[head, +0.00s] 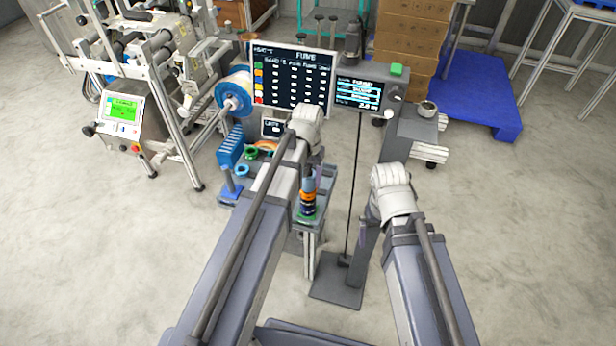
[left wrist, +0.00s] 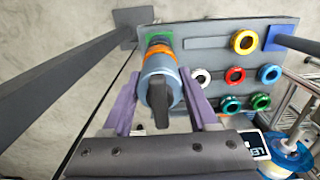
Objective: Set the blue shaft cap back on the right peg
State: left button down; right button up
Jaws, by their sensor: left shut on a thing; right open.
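The blue shaft cap (left wrist: 160,78) has a dark handle facing the left wrist camera. My left gripper (left wrist: 158,100) is shut on it, one purple finger on each side. The cap is in line with the right peg, above an orange ring (left wrist: 158,50) and a green base part. In the head view the cap (head: 308,184) shows at the top of this stack, below my left wrist. I cannot tell whether it is fully seated. My right gripper (head: 371,209) is empty and apart from the stack, mostly hidden by its own wrist.
The grey board (left wrist: 210,35) holds several coloured rings, including a yellow ring (left wrist: 243,42). A blue post (head: 231,187) stands at its left end. A large reel (head: 236,91), a chart screen (head: 291,76) and a monitor (head: 360,92) stand behind. The floor at right is clear.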

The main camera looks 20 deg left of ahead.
aim_at(308, 168)
pick_arm(q)
jog(key=shift+f+b, duration=0.25)
jog(key=shift+b, duration=0.05)
dwell(0.4)
jog(key=shift+c, duration=0.5)
grip_release()
jog(key=shift+r, duration=0.1)
notch_tip(308, 168, up, 8)
jog(key=p, duration=0.8)
jog(key=shift+f, duration=0.3)
